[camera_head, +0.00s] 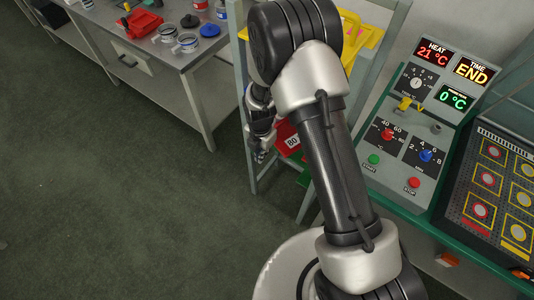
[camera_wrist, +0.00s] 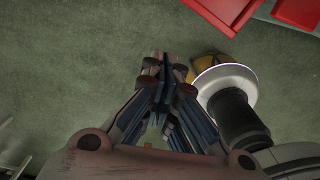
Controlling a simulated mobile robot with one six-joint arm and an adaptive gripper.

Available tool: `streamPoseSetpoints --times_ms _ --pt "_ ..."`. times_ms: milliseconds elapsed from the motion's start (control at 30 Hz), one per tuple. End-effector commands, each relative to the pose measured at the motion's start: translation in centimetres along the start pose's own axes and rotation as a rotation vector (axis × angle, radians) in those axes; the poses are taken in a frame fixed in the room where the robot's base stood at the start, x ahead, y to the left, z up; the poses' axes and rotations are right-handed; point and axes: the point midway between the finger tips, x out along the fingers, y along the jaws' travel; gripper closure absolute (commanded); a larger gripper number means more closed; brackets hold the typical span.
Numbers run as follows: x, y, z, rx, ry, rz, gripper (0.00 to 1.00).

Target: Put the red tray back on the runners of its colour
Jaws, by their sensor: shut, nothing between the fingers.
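A red piece marked 80 (camera_head: 288,138) shows at the grey rack (camera_head: 247,130), largely hidden behind my arm. I cannot tell whether it is a tray seated on runners. In the wrist view, two red, flat pieces show at the top edge, one at the top middle (camera_wrist: 228,8) and one at the top right corner (camera_wrist: 297,12). My gripper (camera_head: 260,153) hangs in front of the rack, just left of the red piece. It is shut and empty. In the wrist view its closed fingertips (camera_wrist: 165,68) are over the green floor, apart from the red pieces.
A yellow tray (camera_head: 357,38) sits high in the rack, partly behind my arm. A control panel (camera_head: 420,120) and a dark board stand at right. The floor at left is clear.

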Motion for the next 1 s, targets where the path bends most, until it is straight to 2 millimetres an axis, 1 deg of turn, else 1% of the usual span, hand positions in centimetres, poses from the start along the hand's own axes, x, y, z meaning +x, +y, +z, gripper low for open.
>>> streamPoseSetpoints --times_ms 33,100,233,400,533,1000 --pt "-1.9 0.2 0.2 0.000 -0.004 0.005 1.00" --pt "-3.5 0.1 0.1 0.000 -0.003 0.004 1.00" --pt "-5.8 0.1 0.1 0.000 -0.002 0.004 1.00" --pt "-7.4 0.0 0.1 0.000 -0.001 0.002 1.00" --pt "-7.8 0.0 0.1 0.000 0.000 0.001 1.00" --pt "-7.8 0.0 0.1 -0.001 -0.001 0.001 1.00"
